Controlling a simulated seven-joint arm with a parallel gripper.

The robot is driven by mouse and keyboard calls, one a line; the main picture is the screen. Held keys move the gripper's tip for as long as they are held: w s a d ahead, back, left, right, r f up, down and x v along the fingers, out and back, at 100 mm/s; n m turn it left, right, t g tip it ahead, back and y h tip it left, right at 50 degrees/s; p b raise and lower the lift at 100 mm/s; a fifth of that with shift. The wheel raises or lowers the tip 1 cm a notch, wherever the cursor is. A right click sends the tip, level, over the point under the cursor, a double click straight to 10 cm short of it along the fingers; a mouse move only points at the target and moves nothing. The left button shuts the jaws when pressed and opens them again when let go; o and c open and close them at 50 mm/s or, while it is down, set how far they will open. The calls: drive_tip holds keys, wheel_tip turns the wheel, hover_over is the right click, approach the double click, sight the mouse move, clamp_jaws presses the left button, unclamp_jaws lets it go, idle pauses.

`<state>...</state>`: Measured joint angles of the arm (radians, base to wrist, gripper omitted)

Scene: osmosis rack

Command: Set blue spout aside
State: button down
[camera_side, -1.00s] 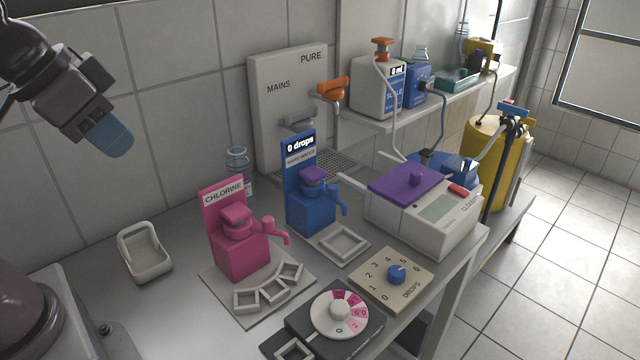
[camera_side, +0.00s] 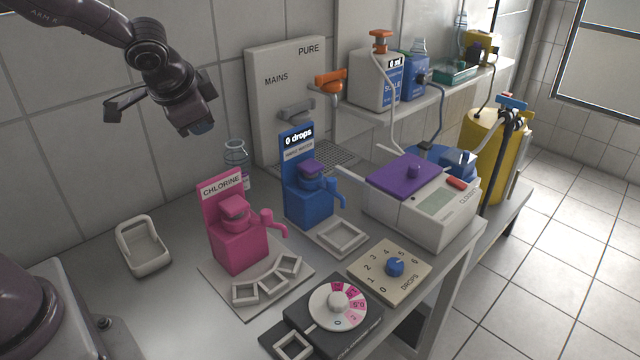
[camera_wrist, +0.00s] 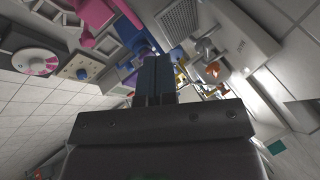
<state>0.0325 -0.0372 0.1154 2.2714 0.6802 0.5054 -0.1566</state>
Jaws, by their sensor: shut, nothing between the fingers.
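The blue dispenser (camera_side: 308,200) stands upright on the bench, with a "0 drops" display panel at its back. Its blue spout (camera_side: 338,192) sticks out to the right over an empty square tray (camera_side: 341,236). My gripper (camera_side: 203,128) is shut and empty, high in the air above and left of the pink dispenser, apart from the blue one. In the wrist view my gripper's fingers (camera_wrist: 155,75) are together and cover part of the scene; blue parts show beside them, but I cannot make out the spout there.
The pink chlorine dispenser (camera_side: 239,235) stands left of the blue one. A bottle (camera_side: 236,160) is behind it. The purple-lidded device (camera_side: 425,200) is on the right. A drops dial (camera_side: 390,270) and round dial (camera_side: 337,303) are in front. An open white holder (camera_side: 144,247) is at left.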

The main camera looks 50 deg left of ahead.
drive_tip(key=w+f+m, duration=0.1)
drive_tip(key=w, duration=0.1)
drive_tip(key=w+f+m+t, duration=0.1)
drive_tip(key=w, duration=0.1)
drive_tip(key=w+f+m, duration=0.1)
drive_tip(key=w, duration=0.1)
drive_tip(key=shift+w+a+t, duration=0.25)
drive_tip(key=shift+t, duration=0.15)
drive_tip(key=w+d+f+m+t+h, duration=0.1)
drive_tip(key=w+d+f+m+h, duration=0.1)
drive_tip(key=w+f+m, duration=0.15)
drive_tip(key=m+g+h, duration=0.1)
drive_tip(key=m+h, duration=0.3)
drive_tip(key=h, duration=0.1)
approach(323, 186)
wheel_tip(323, 186, up, 3)
drive_tip(key=s+d, duration=0.2)
drive_tip(key=s, duration=0.1)
drive_tip(key=shift+d+r, duration=0.1)
drive_tip(key=shift+d, duration=0.05)
drive_tip(key=x, duration=1)
